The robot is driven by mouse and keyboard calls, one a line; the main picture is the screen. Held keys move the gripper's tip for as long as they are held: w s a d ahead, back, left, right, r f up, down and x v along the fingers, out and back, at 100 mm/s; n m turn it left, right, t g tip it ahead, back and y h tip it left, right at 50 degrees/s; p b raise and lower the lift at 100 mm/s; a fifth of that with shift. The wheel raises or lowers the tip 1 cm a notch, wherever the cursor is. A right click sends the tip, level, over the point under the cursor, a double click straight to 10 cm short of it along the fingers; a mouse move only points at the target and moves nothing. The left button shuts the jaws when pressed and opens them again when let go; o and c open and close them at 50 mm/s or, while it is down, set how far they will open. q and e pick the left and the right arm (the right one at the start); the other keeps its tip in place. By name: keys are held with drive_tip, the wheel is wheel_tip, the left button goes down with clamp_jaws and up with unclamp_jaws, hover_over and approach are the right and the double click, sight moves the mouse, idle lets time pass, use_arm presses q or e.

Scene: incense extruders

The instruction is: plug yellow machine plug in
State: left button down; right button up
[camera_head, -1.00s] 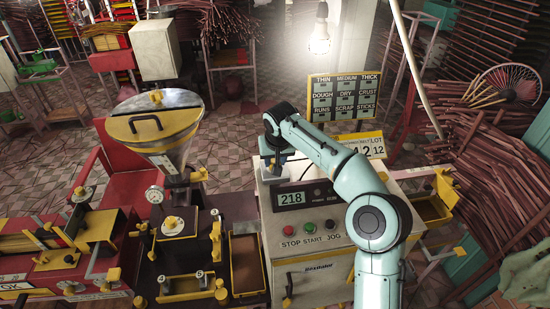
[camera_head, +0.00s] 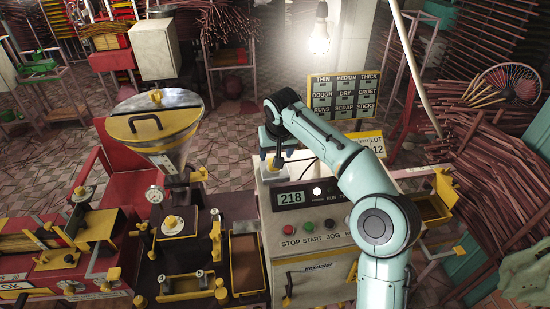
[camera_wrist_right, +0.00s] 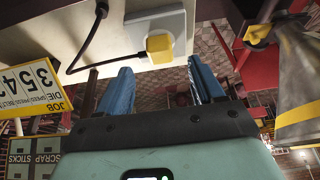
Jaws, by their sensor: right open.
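The yellow plug (camera_wrist_right: 160,46) sits against the white socket block (camera_wrist_right: 172,20) in the right wrist view and looks seated in it. Its black cable (camera_wrist_right: 88,45) runs from it and curves away along the machine. My right gripper (camera_wrist_right: 164,92) is open and empty, its two blue fingers spread just below the plug and apart from it. In the head view the right gripper (camera_head: 271,150) is over the back left of the cream control box (camera_head: 310,235), whose display reads 218. A white lamp (camera_head: 316,191) glows beside the display.
A metal hopper (camera_head: 158,130) with a yellow rim stands left of the control box. A yellow-framed sign board (camera_head: 343,96) and a number card (camera_head: 372,143) stand behind the arm. A hanging bulb (camera_head: 319,40) is above.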

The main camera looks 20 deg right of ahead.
drive_tip(key=v, duration=0.8)
